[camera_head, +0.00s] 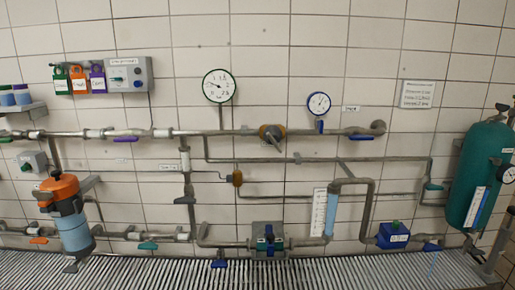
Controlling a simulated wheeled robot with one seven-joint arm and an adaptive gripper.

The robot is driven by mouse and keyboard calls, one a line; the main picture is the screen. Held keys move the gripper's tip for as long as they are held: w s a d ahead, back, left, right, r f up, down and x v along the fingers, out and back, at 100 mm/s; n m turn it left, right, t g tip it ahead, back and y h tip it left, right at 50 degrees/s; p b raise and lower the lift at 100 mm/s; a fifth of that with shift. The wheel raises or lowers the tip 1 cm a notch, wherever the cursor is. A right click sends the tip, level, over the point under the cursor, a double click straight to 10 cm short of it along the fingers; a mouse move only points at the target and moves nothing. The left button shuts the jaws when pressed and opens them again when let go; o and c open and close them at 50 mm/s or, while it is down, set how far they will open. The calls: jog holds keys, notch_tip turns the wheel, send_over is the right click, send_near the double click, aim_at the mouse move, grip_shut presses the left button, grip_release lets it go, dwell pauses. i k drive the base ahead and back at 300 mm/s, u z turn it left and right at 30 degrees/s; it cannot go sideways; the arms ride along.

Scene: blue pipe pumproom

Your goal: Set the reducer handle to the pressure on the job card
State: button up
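The likely reducer is a brass-brown body (265,131) on the upper pipe, with a short grey handle (274,142) slanting down to the right. A large green-rimmed gauge (219,86) stands above and left of it. A smaller blue-rimmed gauge (319,103) stands above and right of it. The needles show, but their readings are too small to tell. A pale card (418,94) with several lines of writing, likely the job card, hangs on the wall at the upper right; its text is not legible. My gripper is not in view.
A grey control box (127,74) with coloured tags hangs at upper left. An orange-topped blue filter (72,218) stands at lower left, a green tank (477,176) at right. Pipes and coloured valve levers line the tiled wall above a slatted grating (330,268). Nothing blocks the reducer's front.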

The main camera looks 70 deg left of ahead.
aim_at(272, 139)
jog(key=k, duration=0.65)
jog(key=u, duration=1.75)
